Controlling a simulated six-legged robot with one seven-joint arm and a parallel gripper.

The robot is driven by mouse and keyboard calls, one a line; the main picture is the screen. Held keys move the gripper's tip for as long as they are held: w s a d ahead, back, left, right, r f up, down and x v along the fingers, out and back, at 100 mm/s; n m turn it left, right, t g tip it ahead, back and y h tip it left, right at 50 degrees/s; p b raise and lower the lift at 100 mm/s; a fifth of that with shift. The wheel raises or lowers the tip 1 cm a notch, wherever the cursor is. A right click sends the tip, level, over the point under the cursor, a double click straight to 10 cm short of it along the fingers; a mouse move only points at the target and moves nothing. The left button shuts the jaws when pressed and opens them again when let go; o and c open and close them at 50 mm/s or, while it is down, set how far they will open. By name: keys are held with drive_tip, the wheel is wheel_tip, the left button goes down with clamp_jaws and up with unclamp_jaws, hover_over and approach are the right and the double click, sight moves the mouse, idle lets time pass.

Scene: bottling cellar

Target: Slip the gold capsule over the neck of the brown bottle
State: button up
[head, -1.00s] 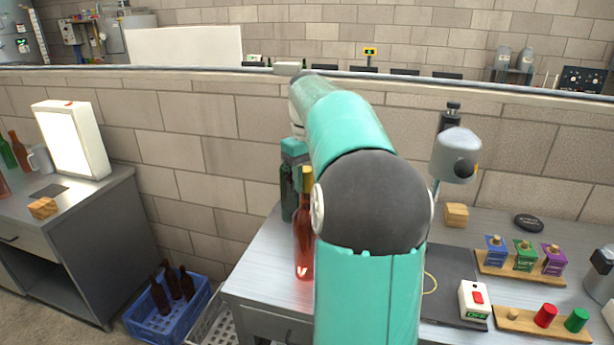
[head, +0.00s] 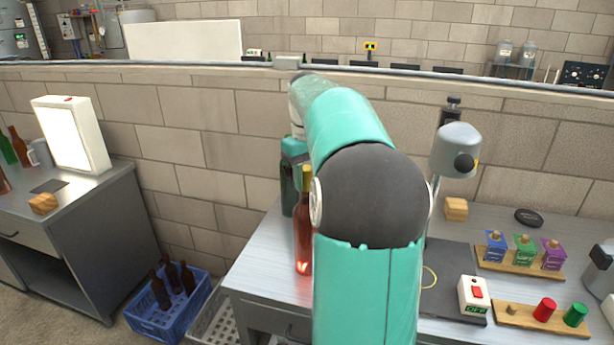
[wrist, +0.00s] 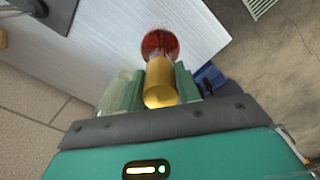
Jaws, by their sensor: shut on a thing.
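The brown bottle (head: 304,240) stands upright at the left end of the workbench, partly hidden by my arm. The gold capsule (head: 307,178) shows right above its shoulder, in line with the neck. In the wrist view my gripper (wrist: 158,78) is shut on the gold capsule (wrist: 160,88). The round, red-brown body of the bottle (wrist: 158,42) shows just beyond the capsule's far end. The neck is hidden, so I cannot tell how far down the capsule sits on it. In the head view my arm hides most of the gripper.
A dark green bottle (head: 287,197) stands close behind the brown one. A lamp (head: 457,150), a switch box (head: 473,297) and wooden racks (head: 520,263) lie to the right on the bench. A blue crate (head: 150,325) with brown bottles stands on the floor at left.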

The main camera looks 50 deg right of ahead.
drive_tip(key=shift+f, duration=0.6)
drive_tip(key=o, duration=0.7)
drive_tip(key=shift+c, duration=0.2)
wheel_tip(320, 180, up, 14)
drive_tip(key=shift+a+f, duration=0.1)
idle(0.5)
